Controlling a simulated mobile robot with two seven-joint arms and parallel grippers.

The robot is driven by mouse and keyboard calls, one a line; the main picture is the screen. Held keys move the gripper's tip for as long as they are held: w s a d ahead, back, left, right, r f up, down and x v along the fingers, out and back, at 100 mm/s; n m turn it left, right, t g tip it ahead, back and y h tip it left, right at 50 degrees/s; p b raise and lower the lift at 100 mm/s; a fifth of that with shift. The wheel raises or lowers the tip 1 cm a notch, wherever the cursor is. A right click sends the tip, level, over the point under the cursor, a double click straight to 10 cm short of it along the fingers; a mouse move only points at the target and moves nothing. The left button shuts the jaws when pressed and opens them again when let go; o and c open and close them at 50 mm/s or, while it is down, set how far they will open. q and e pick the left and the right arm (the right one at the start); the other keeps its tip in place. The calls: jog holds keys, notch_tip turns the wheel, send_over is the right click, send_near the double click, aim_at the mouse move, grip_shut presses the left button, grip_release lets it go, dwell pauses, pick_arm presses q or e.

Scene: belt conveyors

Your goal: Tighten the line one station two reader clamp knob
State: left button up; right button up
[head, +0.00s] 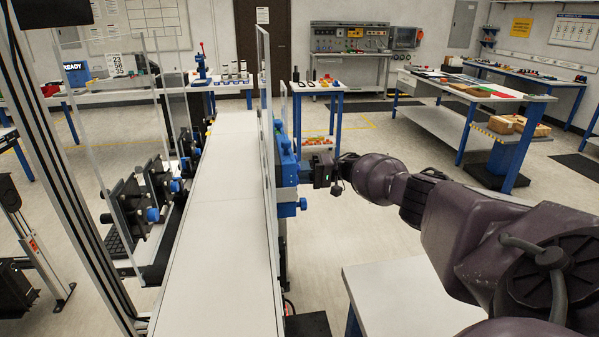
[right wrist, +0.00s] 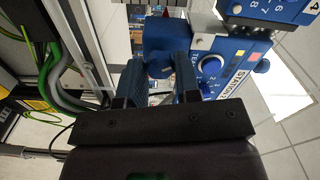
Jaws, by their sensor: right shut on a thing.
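In the right wrist view, the blue clamp knob (right wrist: 159,68) sits between the two dark fingers of my right gripper (right wrist: 158,75), which is shut on it. The knob is on a blue reader box (right wrist: 222,66) labelled "STATION 2", with a numbered dial and a blue dial knob (right wrist: 210,65). In the head view, my right gripper (head: 318,173) reaches in from the right against the blue reader unit (head: 288,165) beside the belt. The held knob is hidden there. My left gripper is in neither view.
The white belt (head: 222,215) runs forward between clear guard panels. Another blue knob (head: 302,204) juts out below my gripper. A second numbered blue box (right wrist: 275,10) and green cables (right wrist: 55,70) are close by. A white table (head: 410,295) stands below my right arm.

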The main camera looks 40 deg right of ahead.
pick_arm(q)
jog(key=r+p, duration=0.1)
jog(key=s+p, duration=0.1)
jog(key=p, duration=0.1)
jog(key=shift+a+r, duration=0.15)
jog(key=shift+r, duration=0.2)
pick_arm(e)
jog(key=m, duration=0.5)
jog(key=shift+r+m, duration=0.15)
jog(key=shift+m, duration=0.25)
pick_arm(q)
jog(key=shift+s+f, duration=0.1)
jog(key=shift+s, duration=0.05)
pick_arm(e)
jog(key=shift+d, duration=0.1)
jog(key=o, duration=0.9)
pick_arm(q)
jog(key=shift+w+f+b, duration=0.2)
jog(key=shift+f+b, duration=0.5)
jog(key=shift+b, duration=0.25)
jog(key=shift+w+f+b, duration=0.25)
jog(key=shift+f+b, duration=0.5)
jog(key=shift+b, duration=0.25)
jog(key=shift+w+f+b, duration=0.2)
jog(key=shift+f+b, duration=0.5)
jog(key=shift+b, duration=0.25)
pick_arm(e)
jog(key=shift+v, duration=5.35)
